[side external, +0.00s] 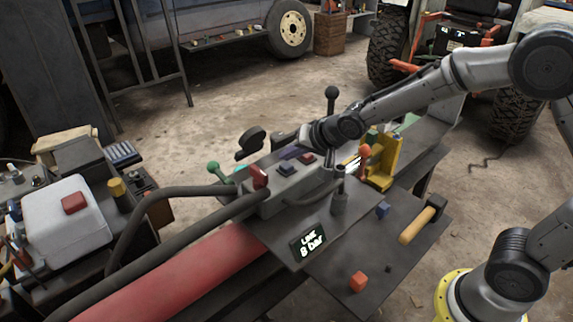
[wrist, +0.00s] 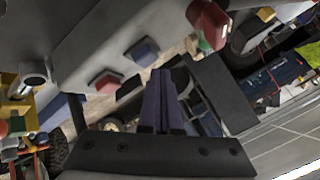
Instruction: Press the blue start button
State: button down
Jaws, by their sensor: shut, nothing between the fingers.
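The blue button (side external: 287,169) sits on the grey control box (side external: 297,195), beside a red button (side external: 308,158). In the wrist view the blue button (wrist: 143,50) shows just beyond my fingertips and slightly left of them, and the red button (wrist: 104,80) lies further left. My gripper (wrist: 160,72) is shut and empty, its dark fingers together. In the side view my gripper (side external: 289,153) is over the control box, close to the buttons and partly hidden by my wrist. I cannot tell whether the fingertips touch the panel.
A red raised part (side external: 259,176) and a green-knobbed lever (side external: 214,168) stand at the box's left end. A tall black-knobbed lever (side external: 331,94) and an orange-knobbed lever (side external: 365,151) rise nearby. A hammer (side external: 423,220) lies at right.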

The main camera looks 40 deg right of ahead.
aim_at(290, 167)
jog(key=shift+f, duration=0.3)
jog(key=shift+f, duration=0.55)
dwell(0.8)
jog(key=shift+r, duration=0.95)
jog(key=shift+r, duration=2.5)
jog(key=shift+d+r, duration=0.1)
